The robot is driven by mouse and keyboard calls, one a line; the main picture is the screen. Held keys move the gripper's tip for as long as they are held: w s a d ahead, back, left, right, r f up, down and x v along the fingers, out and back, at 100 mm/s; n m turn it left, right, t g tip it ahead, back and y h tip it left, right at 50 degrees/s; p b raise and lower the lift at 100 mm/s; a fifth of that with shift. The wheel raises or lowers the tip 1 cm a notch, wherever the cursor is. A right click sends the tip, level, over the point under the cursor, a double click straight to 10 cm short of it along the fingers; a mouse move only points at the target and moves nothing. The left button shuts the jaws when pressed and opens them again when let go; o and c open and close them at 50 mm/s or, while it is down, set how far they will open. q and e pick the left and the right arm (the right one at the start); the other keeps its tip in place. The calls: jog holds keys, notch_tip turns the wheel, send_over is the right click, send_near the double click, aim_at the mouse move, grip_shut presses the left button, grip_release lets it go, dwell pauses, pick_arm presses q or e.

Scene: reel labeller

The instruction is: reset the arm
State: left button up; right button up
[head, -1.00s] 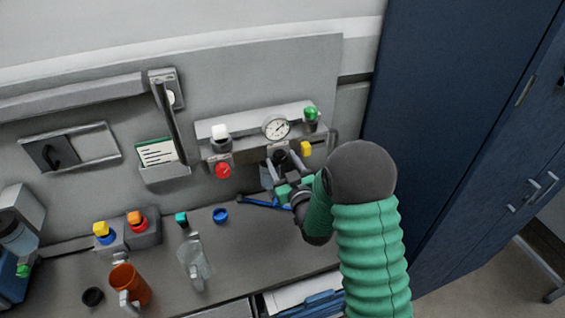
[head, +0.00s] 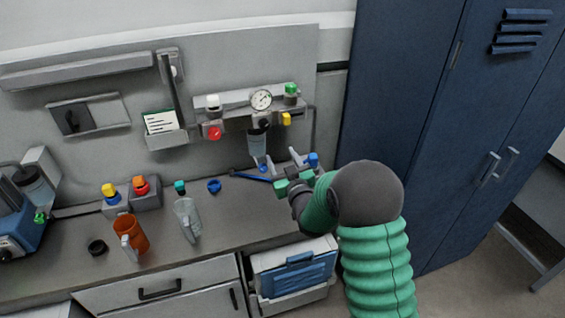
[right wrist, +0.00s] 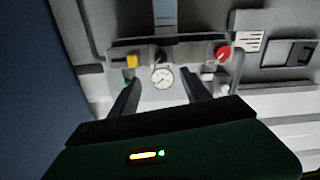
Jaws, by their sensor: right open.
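My right arm (head: 370,240), with a green ribbed sleeve, comes in from the lower right in the head view. Its right gripper (head: 281,164) is in front of the panel, below and right of the gauge unit. Its two fingers are apart with nothing seen held between them. In the right wrist view the open fingers (right wrist: 162,92) stand on either side of the view's middle, with the round gauge (right wrist: 162,77) showing beyond the gap. My left gripper is in neither view.
The gauge unit (head: 238,102) carries a red knob (head: 214,132), a yellow knob and a clear bowl (head: 257,145). An orange mug (head: 132,235), a clear jug (head: 187,220) and a blue ring (head: 214,186) stand on the bench. A blue locker (head: 420,120) stands at right.

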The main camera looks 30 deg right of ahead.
jog(key=s+a+f+g+y, duration=0.3)
jog(key=s+a+f+g, duration=0.4)
jog(key=s+a+f, duration=0.15)
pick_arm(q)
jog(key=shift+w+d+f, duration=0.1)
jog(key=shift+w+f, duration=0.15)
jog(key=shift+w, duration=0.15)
pick_arm(e)
jog(key=s+a+f+g, duration=0.3)
jog(key=s+g, duration=0.1)
jog(key=s, duration=0.6)
jog(key=s+a+f+g, duration=0.3)
jog(key=s+a+g, duration=0.1)
jog(key=s, duration=0.6)
jog(key=shift+s+a+n+y, duration=0.25)
jog(key=shift+n+y, duration=0.05)
jog(key=shift+y, duration=0.1)
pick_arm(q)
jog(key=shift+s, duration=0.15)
pick_arm(e)
jog(key=shift+s+a+r, duration=0.1)
dwell(1.0)
